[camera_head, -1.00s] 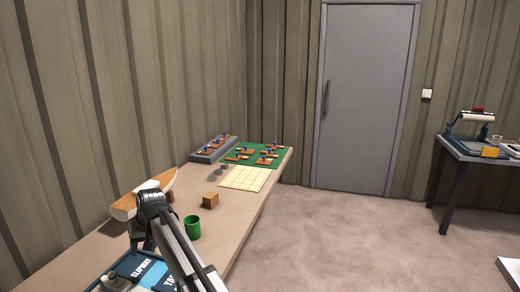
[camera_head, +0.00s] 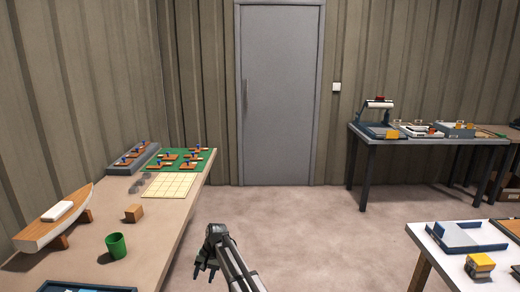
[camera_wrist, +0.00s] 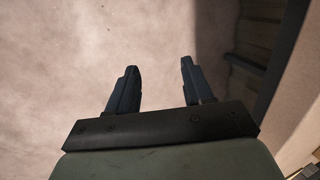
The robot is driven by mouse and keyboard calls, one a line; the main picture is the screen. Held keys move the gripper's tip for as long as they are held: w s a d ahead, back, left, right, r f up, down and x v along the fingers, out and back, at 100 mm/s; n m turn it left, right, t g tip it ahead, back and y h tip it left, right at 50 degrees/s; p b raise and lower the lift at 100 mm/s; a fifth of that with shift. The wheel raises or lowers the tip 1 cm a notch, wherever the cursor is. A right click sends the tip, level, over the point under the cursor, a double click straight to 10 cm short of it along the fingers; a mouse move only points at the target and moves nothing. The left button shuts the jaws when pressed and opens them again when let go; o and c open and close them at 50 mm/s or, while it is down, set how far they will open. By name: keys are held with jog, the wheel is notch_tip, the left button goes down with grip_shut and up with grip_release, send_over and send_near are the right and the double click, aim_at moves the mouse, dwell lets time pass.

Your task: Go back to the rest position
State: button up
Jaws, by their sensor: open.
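My gripper (camera_head: 206,272) hangs over the floor in the head view, just right of the long workbench's edge. In the wrist view its two dark fingers (camera_wrist: 158,82) stand apart with nothing between them. Bare floor shows beyond them. My arm rises from the bottom edge of the head view and bends down to the gripper.
The left workbench (camera_head: 165,220) holds a boat model (camera_head: 60,220), a wooden block (camera_head: 134,213), a green cup (camera_head: 116,245), a yellow grid sheet (camera_head: 170,186) and a green mat (camera_head: 208,156). A white table (camera_head: 440,268) stands at right. The floor (camera_head: 310,220) between is clear.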

jog(key=s+d+f+g+h, duration=0.2)
jog(key=s+d+f, duration=1.9)
jog(key=d+f, duration=0.35)
jog(key=s+d+f+g, duration=0.1)
jog(key=s+d, duration=0.3)
jog(key=s, duration=0.6)
jog(key=s+d+f+g+h, duration=0.1)
jog(key=s+d, duration=0.4)
jog(key=s, duration=0.5)
jog(key=s+d+f+g, duration=0.1)
jog(key=s+d+f, duration=0.2)
jog(key=s, duration=0.8)
jog(key=shift+d+f+m+g, duration=0.15)
jog(key=shift+d+m+g, duration=0.2)
jog(key=shift+d, duration=0.8)
